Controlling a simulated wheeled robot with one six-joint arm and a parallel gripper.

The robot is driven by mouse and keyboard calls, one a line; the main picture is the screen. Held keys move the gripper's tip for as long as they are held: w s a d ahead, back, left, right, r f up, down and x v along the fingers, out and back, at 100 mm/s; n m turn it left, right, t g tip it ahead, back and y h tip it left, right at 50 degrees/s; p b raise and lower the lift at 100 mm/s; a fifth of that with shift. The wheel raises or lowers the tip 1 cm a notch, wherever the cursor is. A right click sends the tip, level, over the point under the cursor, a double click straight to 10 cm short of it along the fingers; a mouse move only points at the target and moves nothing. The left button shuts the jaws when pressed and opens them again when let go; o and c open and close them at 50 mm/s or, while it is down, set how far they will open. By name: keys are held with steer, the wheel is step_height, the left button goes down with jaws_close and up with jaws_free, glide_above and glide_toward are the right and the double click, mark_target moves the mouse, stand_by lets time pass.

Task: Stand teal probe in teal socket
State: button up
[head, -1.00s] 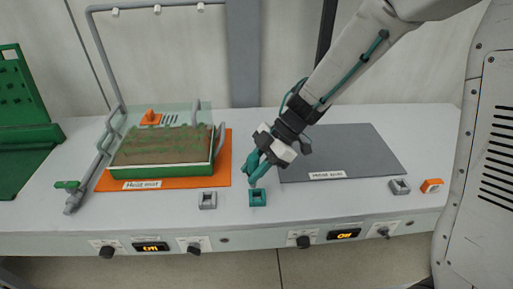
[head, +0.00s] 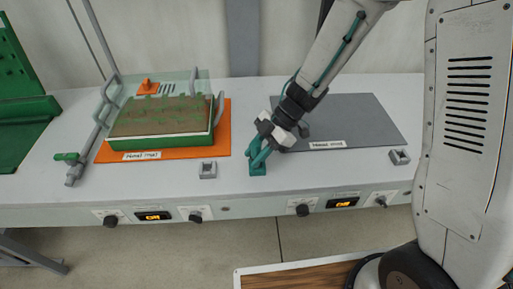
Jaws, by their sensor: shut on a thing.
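My gripper (head: 259,152) points down and left over the front of the bench, right above the teal socket (head: 257,170). Its fingers are teal and are shut on a slim teal thing, the teal probe, which blends with the fingers; its outline is hard to tell apart. The gripper's tip overlaps the socket in the picture. I cannot tell whether the probe is inside the socket or just over it.
A grey socket (head: 208,170) stands to the left and another grey socket (head: 399,157) to the right. A planted tray (head: 160,143) sits on an orange heat mat (head: 224,143). A grey heat mat (head: 365,125) lies bare. Knobs (head: 302,210) line the front panel.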

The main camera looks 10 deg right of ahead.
steer(key=shift+a+f, duration=0.1)
steer(key=shift+f, duration=0.4)
stand_by(0.4)
steer(key=o, duration=1.1)
steer(key=shift+o, duration=0.2)
steer(key=v, duration=0.7)
steer(key=shift+d+r, duration=0.25)
steer(key=shift+r, duration=0.05)
